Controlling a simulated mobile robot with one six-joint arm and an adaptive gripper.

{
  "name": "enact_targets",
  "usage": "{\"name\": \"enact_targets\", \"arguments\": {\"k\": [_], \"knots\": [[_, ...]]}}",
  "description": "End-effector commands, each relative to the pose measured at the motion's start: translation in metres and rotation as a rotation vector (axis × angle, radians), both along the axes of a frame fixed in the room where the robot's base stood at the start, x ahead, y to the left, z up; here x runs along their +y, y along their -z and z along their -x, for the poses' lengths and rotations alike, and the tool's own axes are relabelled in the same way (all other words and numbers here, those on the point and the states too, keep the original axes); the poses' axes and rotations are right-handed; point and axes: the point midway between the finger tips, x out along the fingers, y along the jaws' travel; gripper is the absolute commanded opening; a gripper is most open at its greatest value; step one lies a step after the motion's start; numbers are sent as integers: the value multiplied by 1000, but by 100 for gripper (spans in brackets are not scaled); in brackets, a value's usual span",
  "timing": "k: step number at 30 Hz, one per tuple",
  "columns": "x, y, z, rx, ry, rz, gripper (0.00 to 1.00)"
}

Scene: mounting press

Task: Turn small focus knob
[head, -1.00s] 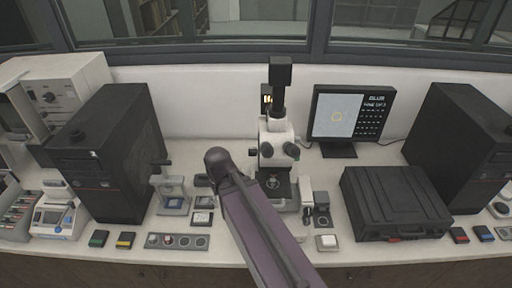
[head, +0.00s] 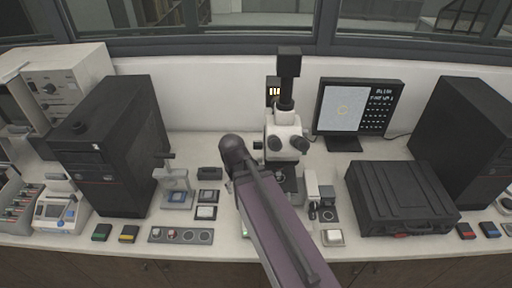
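A white microscope (head: 285,128) with a black camera tube on top and two dark eyepieces stands upright at the back centre of the bench. Its dark stage (head: 290,185) shows partly beside my arm. I cannot make out the small focus knob; my purple arm link covers the microscope's lower left side. My gripper is not visible, so its contact with the knob cannot be told.
A black case (head: 400,197) lies right of the microscope, with a black tower (head: 463,135) behind it. Another black tower (head: 108,150) stands left. Small devices, including a grey stand (head: 175,188) and a button strip (head: 181,235), crowd the bench front.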

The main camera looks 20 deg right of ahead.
Motion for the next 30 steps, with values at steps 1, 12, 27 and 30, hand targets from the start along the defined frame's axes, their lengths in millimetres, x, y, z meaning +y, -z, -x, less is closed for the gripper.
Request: {"name": "enact_targets", "arguments": {"k": [1, 12, 27, 30], "knots": [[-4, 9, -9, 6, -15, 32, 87], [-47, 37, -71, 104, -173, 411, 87], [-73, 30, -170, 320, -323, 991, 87], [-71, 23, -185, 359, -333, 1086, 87]]}}
